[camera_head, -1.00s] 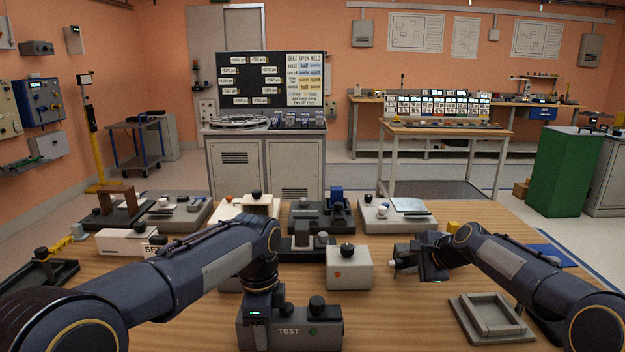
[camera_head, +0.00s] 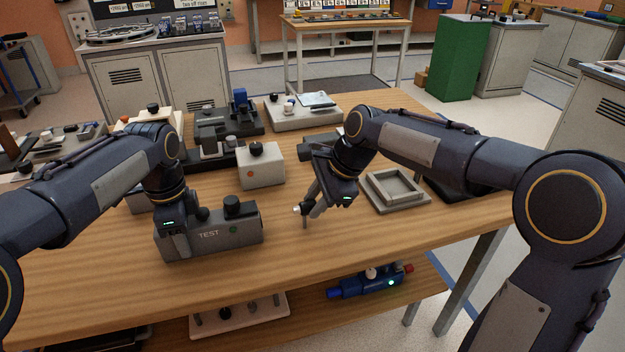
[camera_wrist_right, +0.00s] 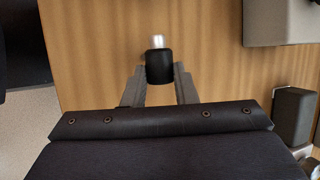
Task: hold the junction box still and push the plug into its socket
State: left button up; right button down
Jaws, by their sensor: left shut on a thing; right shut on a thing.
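In the right wrist view the plug (camera_wrist_right: 159,66) is a black cylinder with a bright metal tip, between the fingers of the right gripper (camera_wrist_right: 159,80). I cannot make out the socket.
A pale box (camera_head: 262,174) with an orange dot and black knob stands behind the plug. A grey square tray (camera_head: 372,192) lies to the right. Bare wood lies between plug and box. A blue device (camera_head: 365,286) rests on the lower shelf.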

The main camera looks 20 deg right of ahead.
jog(key=shift+s, duration=0.25)
jog(key=shift+a, duration=2.85)
jog(key=shift+a, duration=0.9)
jog(key=shift+a, duration=0.65)
jog(key=c, duration=1.1)
grip_release()
jog(key=shift+w, duration=0.1)
jog(key=shift+r, duration=0.1)
